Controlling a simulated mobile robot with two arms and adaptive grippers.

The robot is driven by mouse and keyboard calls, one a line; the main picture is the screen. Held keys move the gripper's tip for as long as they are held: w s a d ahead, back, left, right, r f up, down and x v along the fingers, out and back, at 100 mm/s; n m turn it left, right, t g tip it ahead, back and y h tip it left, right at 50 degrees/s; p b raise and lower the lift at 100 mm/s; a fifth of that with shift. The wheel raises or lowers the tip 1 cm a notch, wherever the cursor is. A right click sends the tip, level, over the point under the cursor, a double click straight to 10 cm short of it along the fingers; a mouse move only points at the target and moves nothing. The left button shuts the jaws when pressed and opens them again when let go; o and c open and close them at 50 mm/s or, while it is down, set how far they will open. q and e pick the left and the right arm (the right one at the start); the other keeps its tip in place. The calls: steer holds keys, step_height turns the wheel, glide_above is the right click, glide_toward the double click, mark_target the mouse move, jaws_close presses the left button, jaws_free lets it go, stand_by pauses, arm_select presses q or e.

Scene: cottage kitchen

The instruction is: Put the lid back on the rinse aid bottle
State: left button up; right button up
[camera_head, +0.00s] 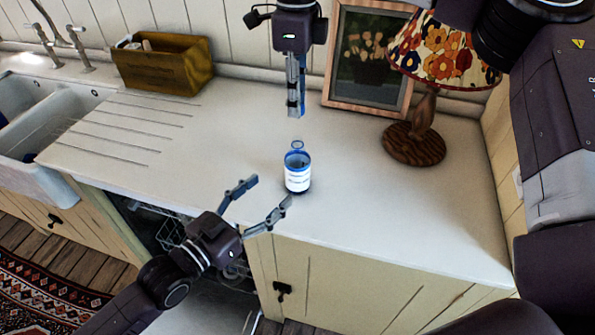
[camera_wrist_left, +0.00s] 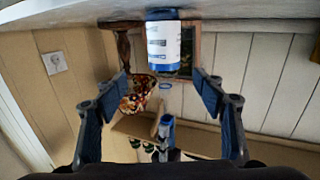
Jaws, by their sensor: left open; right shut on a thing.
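The rinse aid bottle (camera_head: 298,181) stands upright on the counter near its front edge, with a white label, blue bands and a clear narrow neck. In the left wrist view the bottle (camera_wrist_left: 163,45) appears upside down. No lid shows on its neck. My left gripper (camera_head: 264,202) is open, just in front and left of the bottle, with its fingers apart from it. My right gripper (camera_head: 295,112) points down above and behind the bottle, shut on the lid. The lid is mostly hidden by the fingertips and hard to make out. A gap shows between those fingertips and the neck.
A floral lamp (camera_head: 414,143) and a framed picture (camera_head: 367,62) stand at the back right. A wooden box (camera_head: 163,66) and the sink (camera_head: 30,140) are at the left. The counter (camera_head: 225,130) around the bottle is clear. An open dishwasher is below the front edge.

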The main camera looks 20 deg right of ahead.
mark_target(289, 167)
arm_select(q)
steer(key=shift+w+a+r, duration=0.25)
steer(key=shift+w, duration=0.25)
arm_select(e)
steer(key=shift+w, duration=0.1)
arm_select(q)
steer(key=shift+d, duration=0.1)
steer(key=shift+w+d+r, duration=0.1)
steer(key=shift+w+d, duration=0.05)
steer(key=shift+d, duration=0.1)
steer(key=x, duration=1.1)
steer(key=shift+d+r, duration=0.1)
steer(key=shift+d, duration=0.05)
jaws_close()
arm_select(e)
steer(key=shift+f, duration=2.5)
